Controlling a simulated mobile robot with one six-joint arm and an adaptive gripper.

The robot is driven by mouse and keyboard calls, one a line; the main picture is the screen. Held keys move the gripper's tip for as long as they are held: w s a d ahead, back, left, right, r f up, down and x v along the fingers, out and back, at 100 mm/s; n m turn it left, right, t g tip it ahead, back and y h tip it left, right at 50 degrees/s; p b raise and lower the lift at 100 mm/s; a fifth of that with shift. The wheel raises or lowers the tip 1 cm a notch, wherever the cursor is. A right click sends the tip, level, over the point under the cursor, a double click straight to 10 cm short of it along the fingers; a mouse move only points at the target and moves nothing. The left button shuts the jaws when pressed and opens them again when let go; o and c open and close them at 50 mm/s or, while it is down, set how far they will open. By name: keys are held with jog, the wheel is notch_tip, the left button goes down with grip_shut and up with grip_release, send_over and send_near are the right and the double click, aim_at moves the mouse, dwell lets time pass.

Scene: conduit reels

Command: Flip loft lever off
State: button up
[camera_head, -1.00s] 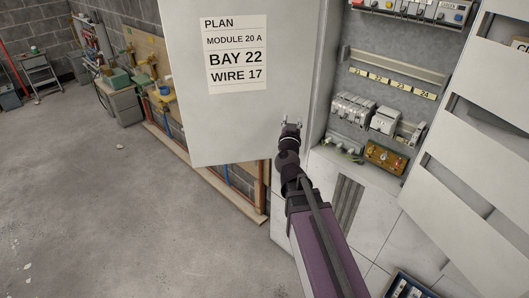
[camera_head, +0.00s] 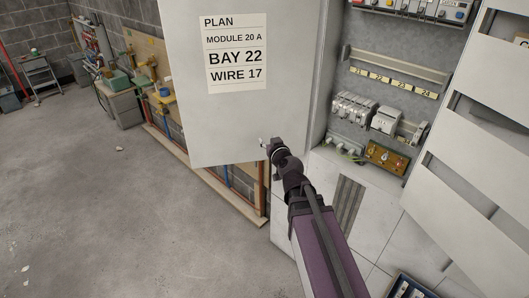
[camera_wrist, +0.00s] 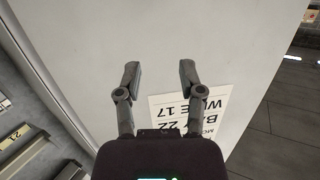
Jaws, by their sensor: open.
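My gripper (camera_head: 268,144) is in front of the lower right part of the open cabinet door (camera_head: 185,130) in the head view. In the wrist view my gripper (camera_wrist: 159,75) has its two fingers apart with nothing between them, facing the plain grey door (camera_wrist: 200,35). The cabinet interior (camera_head: 355,75) is to the right of my gripper. It holds several switch modules (camera_head: 352,108) and, along the top, a row of devices with coloured parts (camera_head: 420,8). I cannot tell which of these, if any, is the loft lever; no readable label says loft.
A plan sheet (camera_head: 236,85) on the door reads module 20 A, bay 22, wire 17. Bay labels (camera_head: 393,82) run along a strip inside. A brass-coloured block (camera_head: 385,158) sits lower right. White slatted panels (camera_head: 480,150) stand at right. Open floor (camera_head: 100,220) lies left.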

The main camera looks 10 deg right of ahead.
jog(key=shift+s+a+f+n+g+y, duration=0.15)
jog(key=shift+s+a+f+g+y, duration=0.15)
jog(key=shift+f, duration=0.2)
jog(key=shift+s+a+f+n+g+y, duration=0.15)
jog(key=shift+f+g, duration=0.2)
jog(key=shift+f, duration=0.2)
jog(key=shift+s+a+f+n+g+y, duration=0.15)
jog(key=shift+s+a+f+g, duration=0.15)
jog(key=shift+f, duration=0.2)
jog(key=shift+d, duration=0.1)
jog(key=s+f+g, duration=0.8)
jog(key=s+f, duration=0.1)
jog(key=f, duration=0.1)
jog(key=s+d+f+m+g+h, duration=0.3)
jog(key=s+d+g, duration=0.3)
jog(key=s, duration=0.4)
jog(key=shift+s+d+h, duration=0.25)
jog(key=shift+s+h, duration=0.05)
jog(key=shift+h, duration=0.3)
jog(key=shift+w, duration=0.1)
